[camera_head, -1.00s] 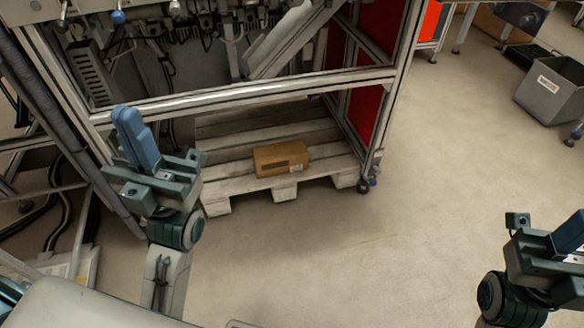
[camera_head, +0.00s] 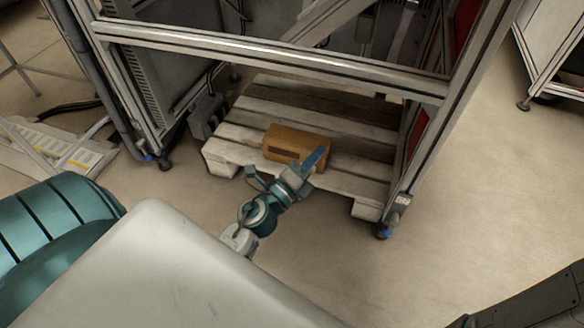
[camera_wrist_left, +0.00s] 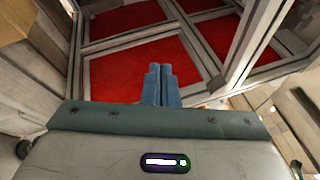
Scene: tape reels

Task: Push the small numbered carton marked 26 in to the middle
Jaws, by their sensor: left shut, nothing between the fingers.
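The small brown carton (camera_head: 285,137) lies on the wooden pallet (camera_head: 235,133), near its front edge, in the head view. A dark label shows on its front; I cannot read a number. My left gripper (camera_head: 318,157) is shut and empty, its blue fingers in front of the carton's right end and hiding part of it. I cannot tell whether they touch it. In the left wrist view the shut fingers (camera_wrist_left: 160,83) point toward red panels, and a brown surface, likely the carton (camera_wrist_left: 22,22), shows at the top left. My right gripper is out of view.
The pallet stands under a metal frame, with a crossbar (camera_head: 270,61) above it and a post (camera_head: 440,130) at its right. Another post (camera_head: 122,90) stands at the left. A grey box (camera_head: 207,116) is beside the pallet's left end. Open floor lies to the right.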

